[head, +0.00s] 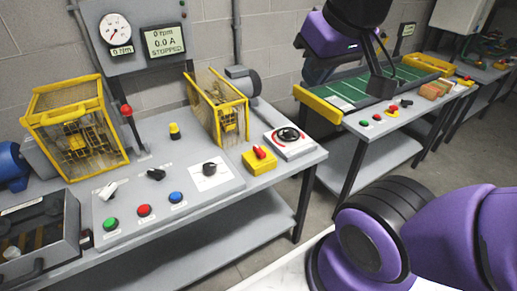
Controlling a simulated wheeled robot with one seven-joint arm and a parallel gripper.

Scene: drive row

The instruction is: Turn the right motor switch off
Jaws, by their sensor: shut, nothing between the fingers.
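The near grey bench's sloped panel (150,212) carries a white-handled switch (108,190), a black knob (157,174) and another black knob on a white plate (210,169). To their right are a yellow box with a red knob (261,153) and a white plate with a large black rotary switch (288,135). I cannot tell which is the right motor switch. The display (164,41) reads 0 rpm, 0.0 A, STOPPED. My gripper (382,88) is shut and empty, up at the right in front of the green conveyor, apart from these controls. Its fingertips are hard to make out.
Green, red and blue buttons (145,210) line the panel's front. A red-knobbed lever (127,110) and yellow cage guards (75,120) stand behind. A second bench (360,145) holds the conveyor (365,86), buttons and orange blocks. A floor gap separates the benches.

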